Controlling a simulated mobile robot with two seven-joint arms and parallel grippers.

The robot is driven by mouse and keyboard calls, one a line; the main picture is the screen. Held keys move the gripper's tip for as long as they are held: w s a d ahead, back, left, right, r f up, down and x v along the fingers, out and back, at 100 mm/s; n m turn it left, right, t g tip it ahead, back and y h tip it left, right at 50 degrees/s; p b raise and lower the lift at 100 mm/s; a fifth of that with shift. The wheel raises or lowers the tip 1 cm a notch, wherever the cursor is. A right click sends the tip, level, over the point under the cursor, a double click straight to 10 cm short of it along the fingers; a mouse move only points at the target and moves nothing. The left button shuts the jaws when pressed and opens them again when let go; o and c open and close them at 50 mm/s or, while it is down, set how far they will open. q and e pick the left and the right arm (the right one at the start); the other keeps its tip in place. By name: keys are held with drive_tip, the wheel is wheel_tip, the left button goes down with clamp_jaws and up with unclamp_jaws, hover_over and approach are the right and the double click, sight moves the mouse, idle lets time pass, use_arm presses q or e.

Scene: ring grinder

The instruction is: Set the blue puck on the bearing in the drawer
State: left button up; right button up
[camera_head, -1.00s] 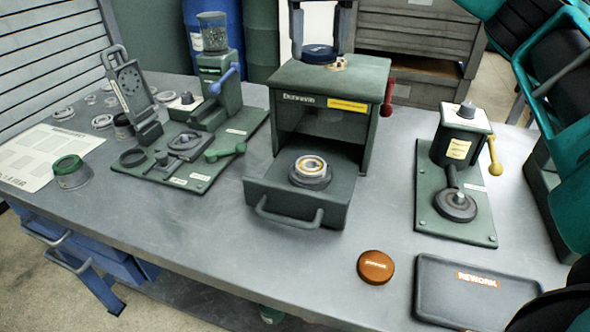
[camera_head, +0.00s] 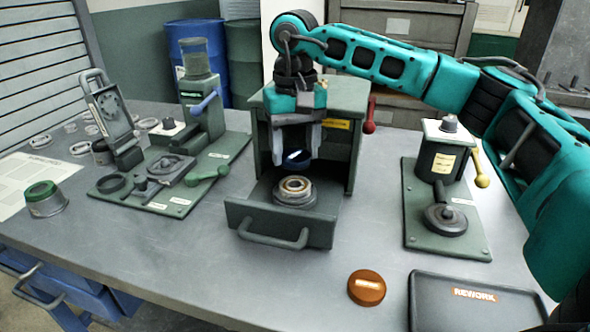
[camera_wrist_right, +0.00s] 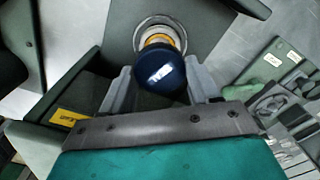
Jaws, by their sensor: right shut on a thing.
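My right gripper (camera_head: 296,155) points down in front of the green press housing (camera_head: 340,150). The silver bearing with a gold inner ring (camera_head: 294,186) sits on a grey seat in the open drawer (camera_head: 235,213). The puck is held above the bearing, and a gap shows between them. In the right wrist view the puck partly covers the bearing (camera_wrist_right: 144,27). My left gripper is not in view.
A red-handled lever (camera_head: 370,115) is on the housing's right side. A green fixture with a yellow lever (camera_head: 481,172) stands to the right. An orange puck (camera_head: 367,288) and the rework tray (camera_head: 420,312) lie in front. A green-based grinder (camera_head: 200,110) stands left.

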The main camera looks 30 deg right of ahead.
sight(295, 169)
drive_tip(key=shift+f, duration=2.35)
drive_tip(key=shift+f, duration=0.2)
drive_tip(key=o, duration=1.1)
wheel_tip(295, 169, up, 12)
drive_tip(key=shift+r+p, duration=0.2)
drive_tip(key=shift+p, duration=0.35)
